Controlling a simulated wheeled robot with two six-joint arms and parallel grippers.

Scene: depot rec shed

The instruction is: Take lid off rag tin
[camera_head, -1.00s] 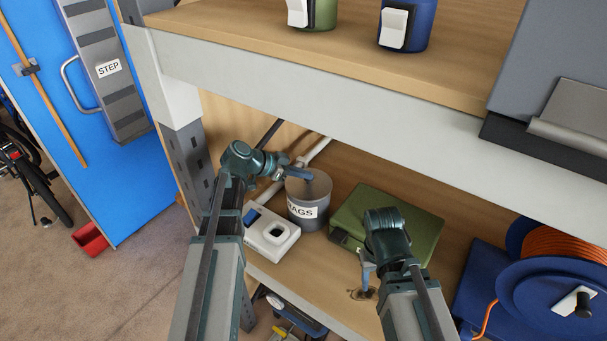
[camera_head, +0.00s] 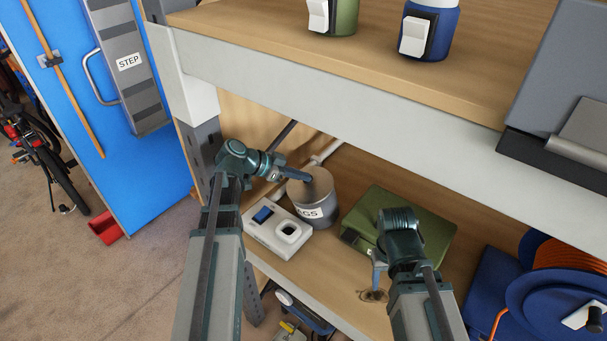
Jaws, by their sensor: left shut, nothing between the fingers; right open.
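The rag tin (camera_head: 312,215) is a grey cylinder with a white label, standing upright on the lower shelf. Its label is partly covered, with only the end letters showing. My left gripper (camera_head: 307,180) reaches in from the left over the tin's top, shut with nothing in it. Its fingertips are at or just above the grey top; I cannot tell if they touch. My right gripper (camera_head: 376,283) is open and empty, pointing down over the shelf's front part, beside the green case.
A white device with a blue part (camera_head: 278,231) stands left of the tin. A green case (camera_head: 425,222) is close on the right, and a blue reel with orange cable (camera_head: 555,290) farther right. The upper shelf's grey front beam (camera_head: 330,105) hangs above my arms.

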